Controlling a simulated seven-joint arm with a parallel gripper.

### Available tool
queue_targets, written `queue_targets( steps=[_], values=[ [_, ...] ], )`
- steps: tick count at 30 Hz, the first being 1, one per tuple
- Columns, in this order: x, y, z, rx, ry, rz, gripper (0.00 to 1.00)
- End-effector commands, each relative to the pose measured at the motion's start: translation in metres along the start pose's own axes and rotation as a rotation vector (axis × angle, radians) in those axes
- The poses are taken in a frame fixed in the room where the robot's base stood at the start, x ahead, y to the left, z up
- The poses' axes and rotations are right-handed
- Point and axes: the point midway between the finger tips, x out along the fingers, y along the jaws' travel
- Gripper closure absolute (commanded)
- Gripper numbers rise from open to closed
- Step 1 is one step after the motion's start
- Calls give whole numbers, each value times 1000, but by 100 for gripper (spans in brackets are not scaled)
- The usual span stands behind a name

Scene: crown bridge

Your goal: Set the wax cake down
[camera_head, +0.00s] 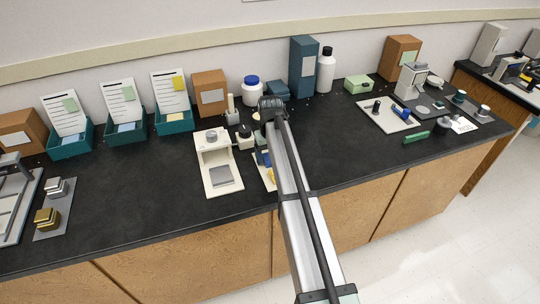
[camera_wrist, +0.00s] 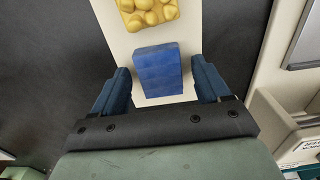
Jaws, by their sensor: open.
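A blue block (camera_wrist: 158,76), which looks like the wax cake, rests on a narrow cream board (camera_wrist: 150,38) in the wrist view. My gripper (camera_wrist: 160,70) is open, with one blue finger on each side of the block. A gap shows between the block and each finger. A yellow lumpy piece (camera_wrist: 148,13) lies on the same board beyond the block. In the head view my arm covers most of this spot; only part of the cream board (camera_head: 268,181) shows beside it.
A cream stand with a grey plate (camera_head: 221,176) is just left of the board. Teal trays with cards (camera_head: 173,121) and brown boxes line the back. A white tray (camera_head: 390,117) sits to the right. The dark bench (camera_head: 130,195) is clear at centre left.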

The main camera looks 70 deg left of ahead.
Motion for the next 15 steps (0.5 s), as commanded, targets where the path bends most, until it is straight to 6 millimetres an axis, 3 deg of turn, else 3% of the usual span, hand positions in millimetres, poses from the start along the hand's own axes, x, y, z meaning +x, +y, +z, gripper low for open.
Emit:
queue_targets(
  steps=[8, 15],
  values=[
    [-8, 0, 0, 0, 1, 0, 24],
    [-47, 0, -1, 0, 3, 1, 24]
  ],
)
